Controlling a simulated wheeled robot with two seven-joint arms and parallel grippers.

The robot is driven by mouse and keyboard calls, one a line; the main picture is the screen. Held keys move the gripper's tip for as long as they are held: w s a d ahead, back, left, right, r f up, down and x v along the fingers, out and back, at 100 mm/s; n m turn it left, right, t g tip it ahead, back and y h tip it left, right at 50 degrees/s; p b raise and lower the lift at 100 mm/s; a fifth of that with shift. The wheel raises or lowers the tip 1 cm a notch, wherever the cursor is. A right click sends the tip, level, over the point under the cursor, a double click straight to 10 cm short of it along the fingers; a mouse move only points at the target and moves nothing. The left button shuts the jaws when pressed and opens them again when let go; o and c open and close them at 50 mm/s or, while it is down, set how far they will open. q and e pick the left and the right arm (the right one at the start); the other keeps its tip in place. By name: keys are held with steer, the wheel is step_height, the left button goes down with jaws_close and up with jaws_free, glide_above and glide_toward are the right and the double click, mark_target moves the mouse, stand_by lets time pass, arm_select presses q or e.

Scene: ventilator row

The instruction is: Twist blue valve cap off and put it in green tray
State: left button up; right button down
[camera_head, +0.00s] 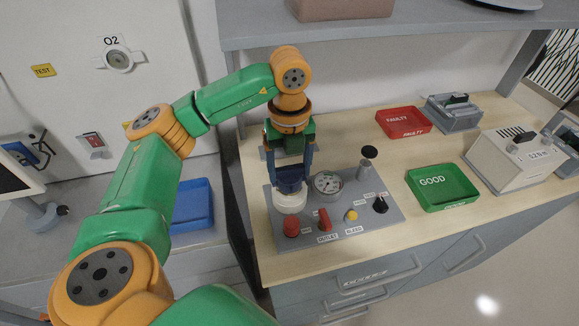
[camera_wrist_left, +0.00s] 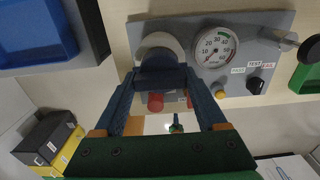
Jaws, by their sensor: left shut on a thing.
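My left gripper (camera_head: 291,178) points down over the grey valve panel (camera_head: 353,238), its dark blue fingers shut on the blue valve cap (camera_head: 290,187). The cap also shows between the fingertips in the left wrist view (camera_wrist_left: 160,72). A white round fitting (camera_head: 290,204) is directly beneath the cap; I cannot tell whether the cap is seated on it or slightly clear of it. The green tray (camera_head: 452,192), labelled GOOD, lies empty on the bench to the right of the panel. My right gripper is not in view.
The panel carries a pressure gauge (camera_head: 327,182), a red knob (camera_head: 291,226), a yellow button (camera_head: 351,216) and a black knob (camera_head: 381,204). A red FAULTY tray (camera_head: 404,123) lies behind the green one. A shelf (camera_head: 400,29) overhangs the bench. A blue tray (camera_head: 192,205) is at left.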

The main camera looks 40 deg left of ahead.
arm_select(q)
steer(key=shift+r+p, duration=0.8)
steer(key=shift+r, duration=0.3)
